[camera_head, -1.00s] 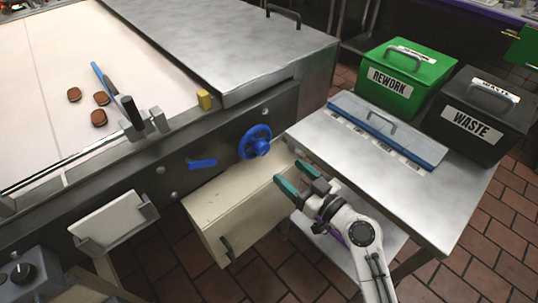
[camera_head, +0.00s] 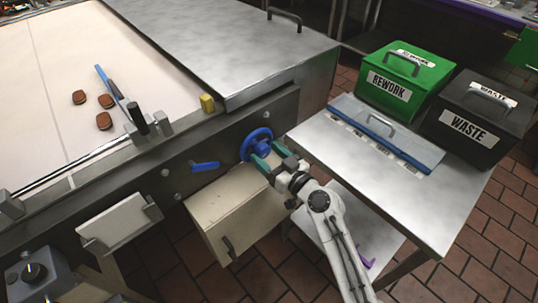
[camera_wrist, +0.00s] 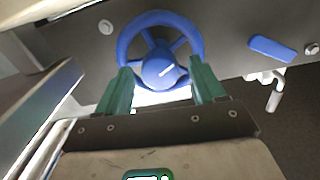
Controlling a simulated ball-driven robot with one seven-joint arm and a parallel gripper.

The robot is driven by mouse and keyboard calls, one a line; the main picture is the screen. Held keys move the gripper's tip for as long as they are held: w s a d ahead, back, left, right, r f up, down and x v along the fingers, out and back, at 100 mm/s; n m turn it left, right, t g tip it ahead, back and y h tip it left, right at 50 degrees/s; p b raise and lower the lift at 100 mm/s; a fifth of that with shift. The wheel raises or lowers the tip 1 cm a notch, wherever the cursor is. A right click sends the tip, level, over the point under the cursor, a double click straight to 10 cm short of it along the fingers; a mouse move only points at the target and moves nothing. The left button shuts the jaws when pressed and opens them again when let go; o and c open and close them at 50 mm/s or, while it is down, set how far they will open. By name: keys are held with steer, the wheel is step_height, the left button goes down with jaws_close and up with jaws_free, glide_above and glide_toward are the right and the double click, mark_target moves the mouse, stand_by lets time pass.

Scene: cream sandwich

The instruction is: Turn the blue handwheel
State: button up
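The blue handwheel (camera_head: 256,143) is mounted on the dark side panel of the conveyor machine, near its right end. In the wrist view the handwheel (camera_wrist: 160,27) shows a round rim, spokes and a hub with a white line mark. My gripper (camera_head: 261,155) is at the handwheel's lower right in the head view. In the wrist view my gripper (camera_wrist: 160,80) has its two green fingers apart, one on each side of the hub, over the lower rim. I cannot tell whether the fingers touch the rim. Nothing is clamped between them.
A blue lever (camera_head: 205,166) sits left of the handwheel. A beige cabinet (camera_head: 232,205) stands below. A steel table (camera_head: 335,150) with a blue-edged tray (camera_head: 385,135), a green REWORK bin (camera_head: 405,75) and a black WASTE bin (camera_head: 480,115) is at the right. Brown cookies (camera_head: 104,120) lie on the belt.

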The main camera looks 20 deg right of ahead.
steer(key=c, duration=1)
steer(key=shift+m, duration=0.3)
